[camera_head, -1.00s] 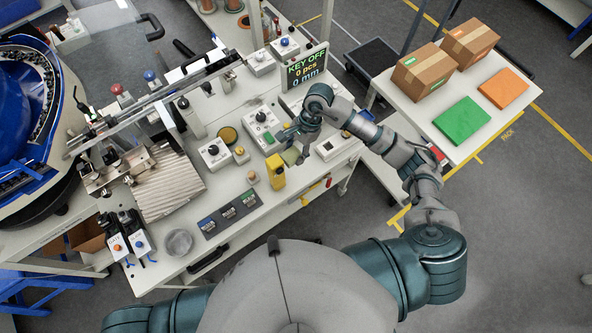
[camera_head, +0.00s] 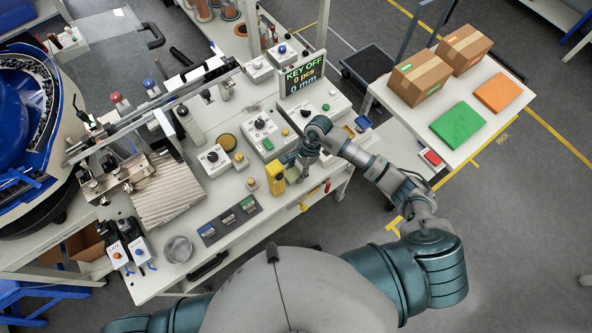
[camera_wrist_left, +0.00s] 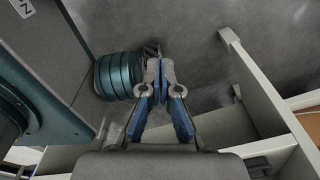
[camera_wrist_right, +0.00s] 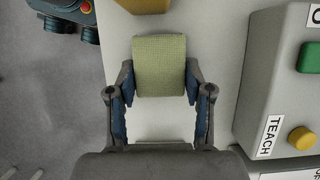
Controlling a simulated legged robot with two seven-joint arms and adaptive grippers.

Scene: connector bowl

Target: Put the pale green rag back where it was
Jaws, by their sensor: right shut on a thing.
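The pale green rag (camera_wrist_right: 160,62) is a folded, textured cloth between the fingers of my right gripper (camera_wrist_right: 160,88) in the right wrist view. The right gripper is shut on it above the white bench top. In the head view the right gripper (camera_head: 291,162) is just right of the yellow box (camera_head: 275,178), near the bench's front edge, and the rag is mostly hidden there. My left gripper (camera_wrist_left: 160,68) shows in the left wrist view with its fingertips together, over grey floor, holding nothing I can see. It is out of sight in the head view.
The grey TEACH box (camera_wrist_right: 280,90) stands close to the right of the rag in the right wrist view. Several control boxes (camera_head: 263,130) and the KEY OFF display (camera_head: 303,75) stand behind.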

